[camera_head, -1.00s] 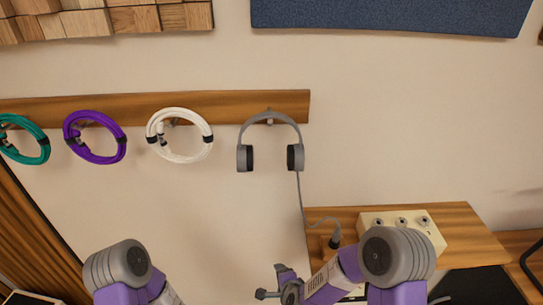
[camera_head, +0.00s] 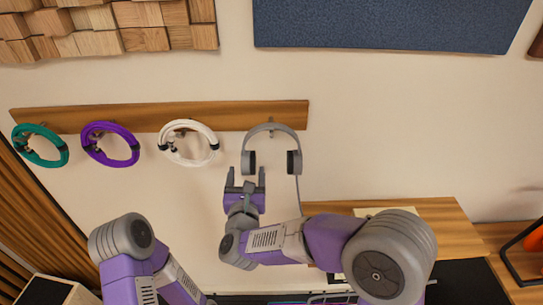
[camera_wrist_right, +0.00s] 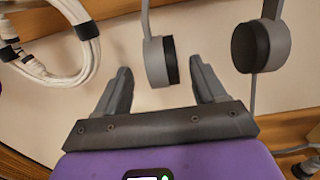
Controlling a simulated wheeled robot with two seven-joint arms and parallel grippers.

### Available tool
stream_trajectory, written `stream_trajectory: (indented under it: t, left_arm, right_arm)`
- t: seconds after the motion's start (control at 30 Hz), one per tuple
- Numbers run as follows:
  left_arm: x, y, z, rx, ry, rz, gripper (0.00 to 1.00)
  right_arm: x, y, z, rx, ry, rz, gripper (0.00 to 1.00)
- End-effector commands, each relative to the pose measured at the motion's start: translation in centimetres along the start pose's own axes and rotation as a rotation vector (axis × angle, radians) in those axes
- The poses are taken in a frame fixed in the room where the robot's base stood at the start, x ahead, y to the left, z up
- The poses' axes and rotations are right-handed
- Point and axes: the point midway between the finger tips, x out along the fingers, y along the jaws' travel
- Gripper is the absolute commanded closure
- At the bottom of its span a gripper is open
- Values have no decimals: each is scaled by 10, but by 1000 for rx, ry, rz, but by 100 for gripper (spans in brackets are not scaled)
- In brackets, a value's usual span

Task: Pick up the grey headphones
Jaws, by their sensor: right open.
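The grey headphones (camera_head: 270,128) hang by their band from a peg on the wooden wall rail, ear cups down, with a cable trailing from the right-hand cup. My right gripper (camera_head: 246,176) is open and empty, just below the left-hand ear cup (camera_head: 248,163). In the right wrist view the open fingers (camera_wrist_right: 160,88) point at that cup (camera_wrist_right: 160,62), which appears between and beyond their tips. The other cup (camera_wrist_right: 262,46) is off to the right. The band's top is out of the wrist view. My left arm is at lower left in the head view; its gripper is not visible.
White (camera_head: 188,143), purple (camera_head: 110,144) and teal (camera_head: 40,145) cable coils hang left of the headphones on the rail (camera_head: 230,112). A wooden shelf (camera_head: 440,225) with a cream box (camera_head: 385,211) lies to the lower right, partly hidden by my right arm.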

Motion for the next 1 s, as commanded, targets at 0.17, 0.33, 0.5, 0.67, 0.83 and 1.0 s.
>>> stream_trajectory:
  t: [0.17,0.33,0.5,0.67,0.83,1.0]
  left_arm:
    - [-12,4,0,0,0,0,57]
    - [-23,9,1,0,0,0,57]
    - [-25,9,1,0,0,0,57]
    - [-24,9,1,0,0,0,57]
    - [-24,9,1,0,0,0,57]
    - [-24,9,1,0,0,0,57]
  right_arm:
    - [23,-2,3,-4,1,-2,30]
    - [48,-2,5,-4,2,-1,30]
    - [60,-2,3,-4,0,1,30]
    - [60,-2,2,-4,1,2,30]
    - [60,-2,2,-4,1,1,50]
    - [60,-2,2,-4,1,1,76]
